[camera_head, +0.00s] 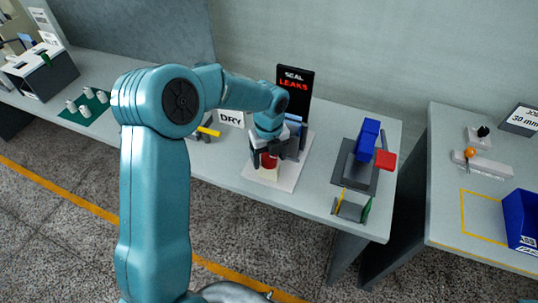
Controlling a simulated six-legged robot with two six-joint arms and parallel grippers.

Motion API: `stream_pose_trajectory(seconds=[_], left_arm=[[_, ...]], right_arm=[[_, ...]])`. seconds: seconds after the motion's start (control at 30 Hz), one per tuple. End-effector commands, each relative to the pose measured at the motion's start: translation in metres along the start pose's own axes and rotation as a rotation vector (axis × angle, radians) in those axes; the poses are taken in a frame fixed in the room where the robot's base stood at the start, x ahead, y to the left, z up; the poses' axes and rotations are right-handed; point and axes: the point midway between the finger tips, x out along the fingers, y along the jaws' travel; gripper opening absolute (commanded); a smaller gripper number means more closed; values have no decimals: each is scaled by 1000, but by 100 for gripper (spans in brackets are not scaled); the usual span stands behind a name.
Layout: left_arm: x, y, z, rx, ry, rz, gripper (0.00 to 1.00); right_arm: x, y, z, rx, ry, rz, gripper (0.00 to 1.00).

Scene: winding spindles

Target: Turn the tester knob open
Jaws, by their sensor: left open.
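A red round part (269,162), which looks like the tester knob, stands on the front of the plate. My left gripper (269,158) points down over this red part with its dark fingers open on either side. I cannot tell whether the fingers touch it. My wrist hides much of the tester's middle. My right gripper is out of view.
A "DRY" sign (231,118) and a yellow-handled item (208,131) are left of the tester. A green mat (87,116) holds white spools. A second table has a blue bin (521,219).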

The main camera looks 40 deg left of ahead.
Motion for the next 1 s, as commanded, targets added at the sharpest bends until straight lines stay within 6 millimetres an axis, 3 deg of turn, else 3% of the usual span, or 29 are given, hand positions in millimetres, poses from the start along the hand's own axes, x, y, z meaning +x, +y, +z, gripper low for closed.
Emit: stream_pose_trajectory(seconds=[0.17, 0.3, 0.33, 0.67, 1.0], left_arm=[[0, 0, 0, 0, 0, 0, 71], [0, 0, 0, 0, 0, 0, 25], [0, 0, 0, 0, 0, 0, 19], [0, 0, 0, -35, -1, 0, 19], [0, 0, 1, -257, -2, -1, 19]], right_arm=[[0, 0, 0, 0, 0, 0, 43], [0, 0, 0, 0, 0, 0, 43], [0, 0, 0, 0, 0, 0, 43], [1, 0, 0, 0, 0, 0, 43], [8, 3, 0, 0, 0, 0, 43]])
